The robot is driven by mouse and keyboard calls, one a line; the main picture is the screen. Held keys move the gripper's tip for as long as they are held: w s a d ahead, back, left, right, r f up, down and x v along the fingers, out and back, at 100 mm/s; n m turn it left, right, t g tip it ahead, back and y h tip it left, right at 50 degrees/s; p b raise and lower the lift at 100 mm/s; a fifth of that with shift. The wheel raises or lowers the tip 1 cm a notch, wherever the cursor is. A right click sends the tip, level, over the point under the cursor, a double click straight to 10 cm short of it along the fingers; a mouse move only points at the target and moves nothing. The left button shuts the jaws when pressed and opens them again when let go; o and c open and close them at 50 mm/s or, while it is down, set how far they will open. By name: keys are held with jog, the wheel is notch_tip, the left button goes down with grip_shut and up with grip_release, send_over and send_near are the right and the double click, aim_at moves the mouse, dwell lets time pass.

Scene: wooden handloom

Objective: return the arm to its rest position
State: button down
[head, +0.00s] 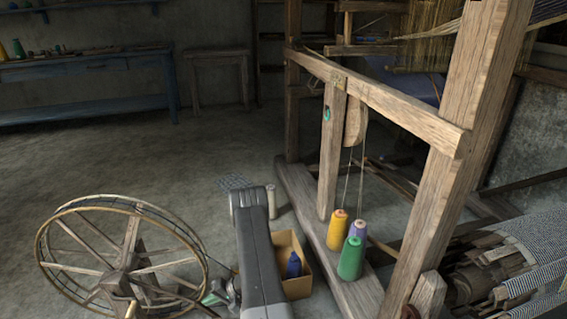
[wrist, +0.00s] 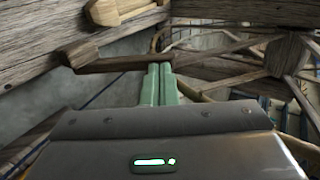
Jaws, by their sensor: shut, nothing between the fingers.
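My gripper shows in the wrist view (wrist: 159,84), its two pale green fingers pressed together with nothing between them. In front of the fingertips are dark weathered beams and a wooden crank-like bar (wrist: 115,63). Whether the fingers touch any of this wood I cannot tell. In the head view my grey arm (head: 258,255) reaches down at bottom centre, between the spinning wheel (head: 122,283) and a cardboard box (head: 297,288). A pale green part shows low beside it, close to the wheel's right rim.
The wooden loom frame (head: 390,102) fills the right side. Yellow (head: 338,231), purple (head: 359,229) and green (head: 350,259) thread cones stand on its base beam. A dark blue object (head: 293,265) is in the box. A blue bench (head: 85,85) stands far left. Open floor lies behind the wheel.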

jog(key=shift+s+a+f, duration=0.1)
jog(key=shift+a+f, duration=0.3)
jog(key=shift+a, duration=0.1)
jog(key=shift+d, duration=0.3)
jog(key=shift+a+r, duration=0.1)
